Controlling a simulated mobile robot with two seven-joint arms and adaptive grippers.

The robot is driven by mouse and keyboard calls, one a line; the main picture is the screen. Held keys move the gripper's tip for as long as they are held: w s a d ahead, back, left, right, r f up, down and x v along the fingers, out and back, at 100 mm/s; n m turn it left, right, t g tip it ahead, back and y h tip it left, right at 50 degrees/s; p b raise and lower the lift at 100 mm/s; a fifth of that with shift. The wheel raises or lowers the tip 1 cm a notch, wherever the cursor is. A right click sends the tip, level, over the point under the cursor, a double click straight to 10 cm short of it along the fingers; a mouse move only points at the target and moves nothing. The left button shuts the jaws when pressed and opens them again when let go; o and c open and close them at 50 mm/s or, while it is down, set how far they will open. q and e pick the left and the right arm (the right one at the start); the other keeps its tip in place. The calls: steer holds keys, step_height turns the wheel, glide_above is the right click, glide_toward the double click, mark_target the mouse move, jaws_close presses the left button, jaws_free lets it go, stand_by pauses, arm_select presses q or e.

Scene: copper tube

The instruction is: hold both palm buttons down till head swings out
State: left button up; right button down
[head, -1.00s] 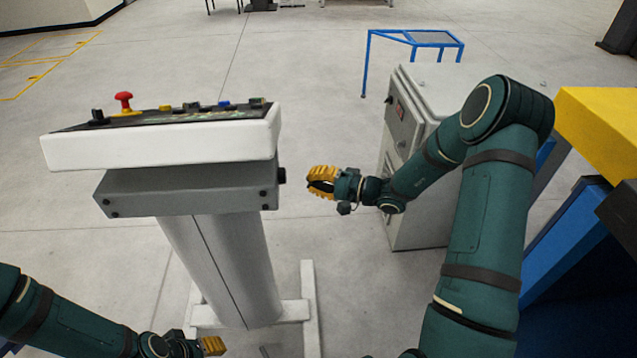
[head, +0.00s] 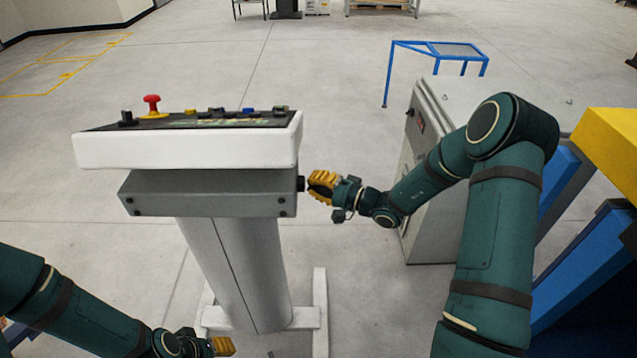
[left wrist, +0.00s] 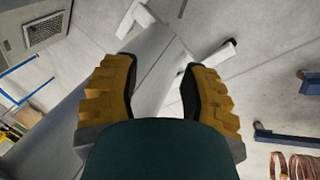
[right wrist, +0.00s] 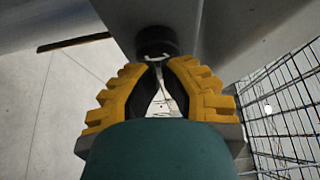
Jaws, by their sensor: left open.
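The control pedestal's grey box (head: 210,194) sits under a white slanted panel (head: 190,148). A black palm button (head: 300,184) sticks out of the box's right side; it also shows in the right wrist view (right wrist: 156,42). My right gripper (head: 312,186) is at this button, its fingertips drawn together just in front of it with nothing between them. I cannot tell whether they touch it. My left gripper (head: 232,346) is low, beside the pedestal's column at the picture's bottom. In the left wrist view it (left wrist: 160,62) is open and empty. No left palm button shows.
A red mushroom button (head: 152,104) and several small knobs top the panel. A grey cabinet (head: 432,215) stands behind my right arm. A yellow and blue machine (head: 610,150) is at the right edge. A blue-framed stand (head: 440,52) is farther back. The left floor is open.

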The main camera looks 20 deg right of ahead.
steer(key=shift+w+a, duration=0.1)
steer(key=shift+a, duration=0.15)
